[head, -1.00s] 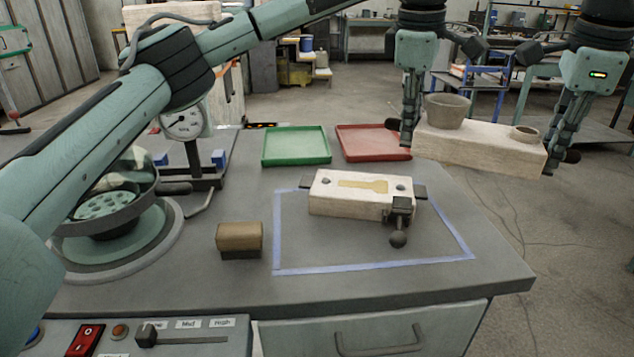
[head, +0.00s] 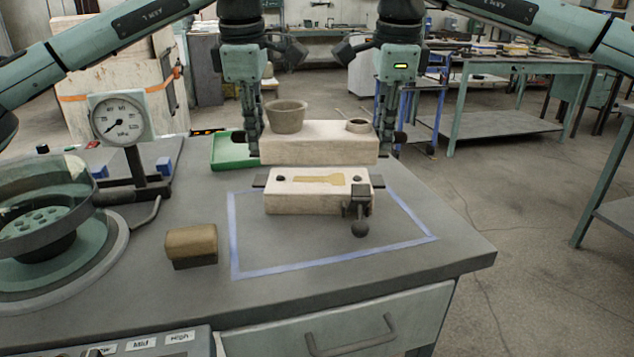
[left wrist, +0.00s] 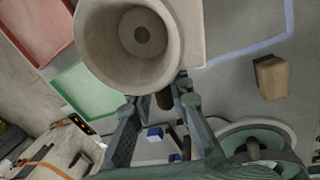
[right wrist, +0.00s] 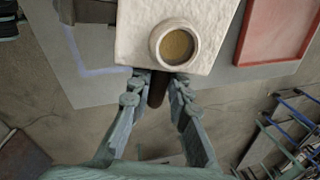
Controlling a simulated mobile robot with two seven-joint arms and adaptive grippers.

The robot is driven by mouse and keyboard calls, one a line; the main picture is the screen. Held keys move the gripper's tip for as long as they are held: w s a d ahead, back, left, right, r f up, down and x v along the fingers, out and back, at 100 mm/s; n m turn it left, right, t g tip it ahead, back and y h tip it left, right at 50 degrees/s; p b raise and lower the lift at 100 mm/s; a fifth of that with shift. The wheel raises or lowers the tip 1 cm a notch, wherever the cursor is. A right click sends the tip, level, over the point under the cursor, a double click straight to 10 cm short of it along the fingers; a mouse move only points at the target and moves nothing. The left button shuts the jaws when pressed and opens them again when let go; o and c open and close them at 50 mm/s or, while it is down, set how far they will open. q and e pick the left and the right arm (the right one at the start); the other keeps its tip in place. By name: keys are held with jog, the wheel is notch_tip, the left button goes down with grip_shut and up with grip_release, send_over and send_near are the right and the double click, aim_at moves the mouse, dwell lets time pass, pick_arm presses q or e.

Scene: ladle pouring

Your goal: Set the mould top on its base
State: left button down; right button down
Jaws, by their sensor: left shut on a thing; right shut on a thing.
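The mould top (head: 318,145) is a pale block with a large pouring cup (head: 286,117) at its left and a small ring (head: 358,126) at its right. My left gripper (head: 250,142) is shut on its left end handle, and my right gripper (head: 388,140) on its right end handle. The left wrist view shows the cup (left wrist: 139,45) close up; the right wrist view shows the ring (right wrist: 175,45). The top hangs level in the air, above or a little behind the mould base (head: 315,203). The base lies on the table with a key-shaped tan cavity (head: 318,180) facing up.
A dark clamp with a ball knob (head: 359,228) is at the base's front right, within a blue tape outline (head: 234,245). A tan-topped block (head: 191,243) lies left. A green tray (head: 228,152) and a dial gauge (head: 120,119) stand behind left.

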aim_at(257, 154)
dwell(0.3)
